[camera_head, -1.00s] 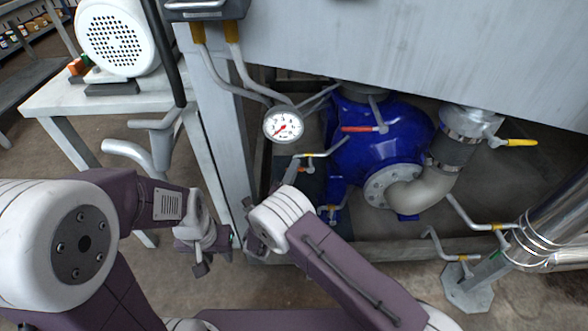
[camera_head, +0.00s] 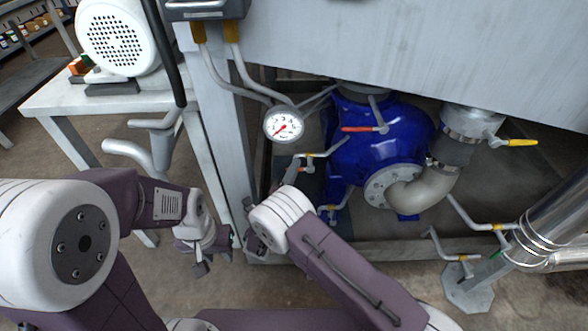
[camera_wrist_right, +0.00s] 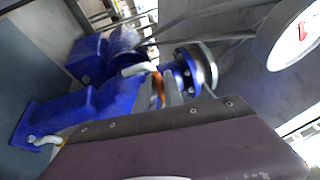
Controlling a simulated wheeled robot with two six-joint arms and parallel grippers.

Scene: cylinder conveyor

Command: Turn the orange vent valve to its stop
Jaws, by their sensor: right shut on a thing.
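In the right wrist view, the orange handle of the vent valve (camera_wrist_right: 158,89) sits between the fingers of my right gripper (camera_wrist_right: 162,96). The gripper is shut on it, beside a pale bent pipe and the blue pump. In the head view, a small orange part of the valve (camera_head: 306,169) shows below the gauge, just past my right wrist. That wrist hides much of the right gripper there. My left gripper (camera_head: 207,262) hangs away from the valve, left of the frame post; its finger gap is unclear.
A blue pump (camera_head: 378,150) stands under a grey tank. A pressure gauge (camera_head: 283,124) is above the valve. A red-handled valve (camera_head: 358,129) and a yellow-handled valve (camera_head: 521,143) are farther right. A grey frame post (camera_head: 222,150) stands between the arms.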

